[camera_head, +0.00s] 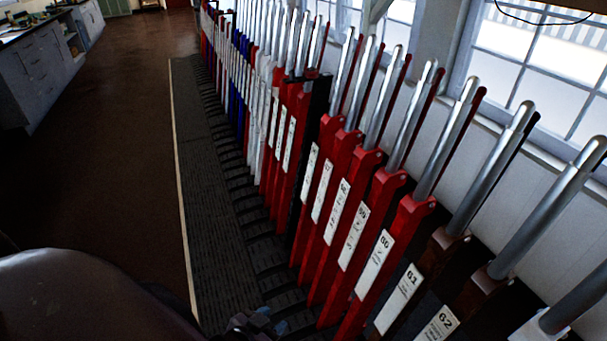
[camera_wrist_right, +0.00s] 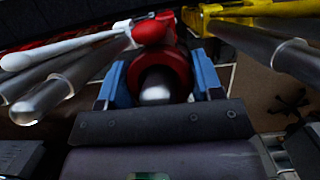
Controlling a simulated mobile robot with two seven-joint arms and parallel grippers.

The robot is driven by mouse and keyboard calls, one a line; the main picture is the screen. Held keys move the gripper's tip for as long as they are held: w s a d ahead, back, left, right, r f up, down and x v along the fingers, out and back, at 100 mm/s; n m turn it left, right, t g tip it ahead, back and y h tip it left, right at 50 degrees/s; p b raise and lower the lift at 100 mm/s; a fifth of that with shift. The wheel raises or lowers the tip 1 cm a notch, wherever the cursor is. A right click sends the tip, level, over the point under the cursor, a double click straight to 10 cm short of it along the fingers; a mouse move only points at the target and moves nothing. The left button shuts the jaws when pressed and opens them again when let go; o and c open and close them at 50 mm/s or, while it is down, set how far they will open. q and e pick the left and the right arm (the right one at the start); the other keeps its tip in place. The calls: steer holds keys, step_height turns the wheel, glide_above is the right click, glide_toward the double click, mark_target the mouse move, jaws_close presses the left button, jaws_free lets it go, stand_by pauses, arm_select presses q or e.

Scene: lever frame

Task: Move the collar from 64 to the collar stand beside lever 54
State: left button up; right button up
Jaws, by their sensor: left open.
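The red ring-shaped collar (camera_wrist_right: 133,72) shows in the right wrist view, around a lever with its rounded silver tip (camera_wrist_right: 155,88) showing through the opening. My right gripper (camera_wrist_right: 160,80) has its blue fingers on both sides of the collar, against its edges. In the head view, lever plates 60 (camera_head: 374,264), 61 (camera_head: 399,299) and 62 (camera_head: 438,326) are readable. Lever 54, its collar stand and the plate of 64 cannot be made out. My left gripper (camera_head: 262,322) is open and empty at the bottom of the head view, low beside the lever row.
Closely spaced levers with silver handles run back along the windows. A dark ribbed walkway (camera_head: 205,190) lies to their left, with open brown floor (camera_head: 115,120) beyond. A grey cabinet (camera_head: 40,80) stands far left. Other silver handles (camera_wrist_right: 45,95) flank the right gripper closely.

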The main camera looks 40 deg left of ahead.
steer(key=shift+c, duration=0.4)
steer(key=shift+w+r, duration=0.1)
steer(key=shift+r, duration=0.45)
steer(key=shift+w+d+r+p, duration=0.15)
steer(key=shift+r+p, duration=0.4)
steer(key=shift+r, duration=0.4)
steer(key=shift+w+d+r+p, duration=0.1)
steer(key=shift+r+p, duration=0.45)
steer(key=shift+r, duration=0.35)
steer(key=shift+w+d+r+p, duration=0.15)
steer(key=shift+r+p, duration=0.3)
steer(key=shift+r, duration=0.45)
steer(key=shift+w+d+r+p, duration=0.15)
steer(key=shift+r+p, duration=0.3)
steer(key=shift+r, duration=0.45)
steer(key=shift+a+f, duration=0.1)
steer(key=shift+a, duration=0.05)
